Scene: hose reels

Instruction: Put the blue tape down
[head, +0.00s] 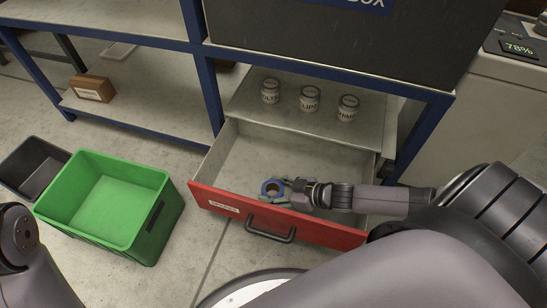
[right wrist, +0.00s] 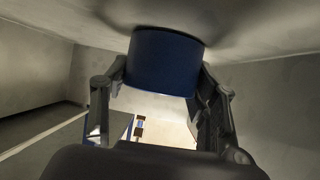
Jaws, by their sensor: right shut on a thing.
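The blue tape (head: 264,188) is a small roll with a pale core, inside the open red-fronted drawer (head: 225,203), close to its front panel. My right gripper (head: 275,190) reaches in from the right and is shut on the tape. In the right wrist view the blue side of the tape (right wrist: 165,62) sits between the two fingers (right wrist: 160,95). The tape is close against the grey drawer floor, with a shadow around it; I cannot tell for sure whether it touches. My left gripper is out of view.
Several labelled cans, such as one can (head: 309,98), stand on the surface behind the drawer. A green crate (head: 150,215) and a dark bin (head: 30,168) are on the floor at left. A brown box (head: 92,88) sits on the low shelf. The drawer floor is mostly clear.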

